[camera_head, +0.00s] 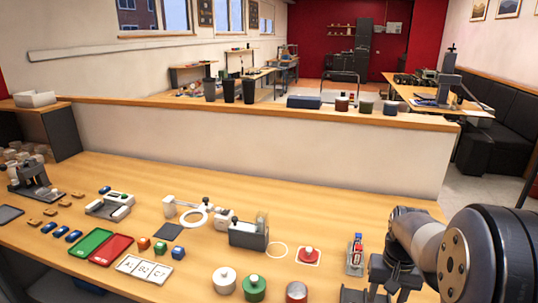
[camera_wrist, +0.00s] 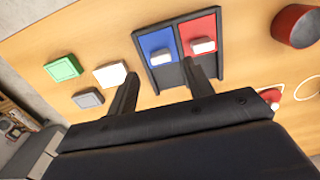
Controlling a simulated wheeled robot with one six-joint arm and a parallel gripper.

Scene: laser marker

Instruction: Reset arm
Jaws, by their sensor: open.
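My arm reaches in from the right side of the head view, and my gripper (camera_head: 392,280) points down over the right end of the wooden table. In the wrist view my gripper (camera_wrist: 160,88) shows two dark fingers spread apart with nothing between them. Below and ahead of the fingers is a dark tray (camera_wrist: 179,74) with a blue section and a red section. A small white block lies on each coloured section. Whether the fingers touch the tray cannot be told; they overlap its lower edge in the picture.
Green (camera_wrist: 63,69), white (camera_wrist: 110,74) and grey (camera_wrist: 88,98) blocks lie left of the tray. A dark red cylinder (camera_wrist: 297,26) stands right. In the head view, a red button (camera_head: 309,254) and a small stand (camera_head: 355,255) are near my arm. Bare wood (camera_head: 330,205) lies behind them.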

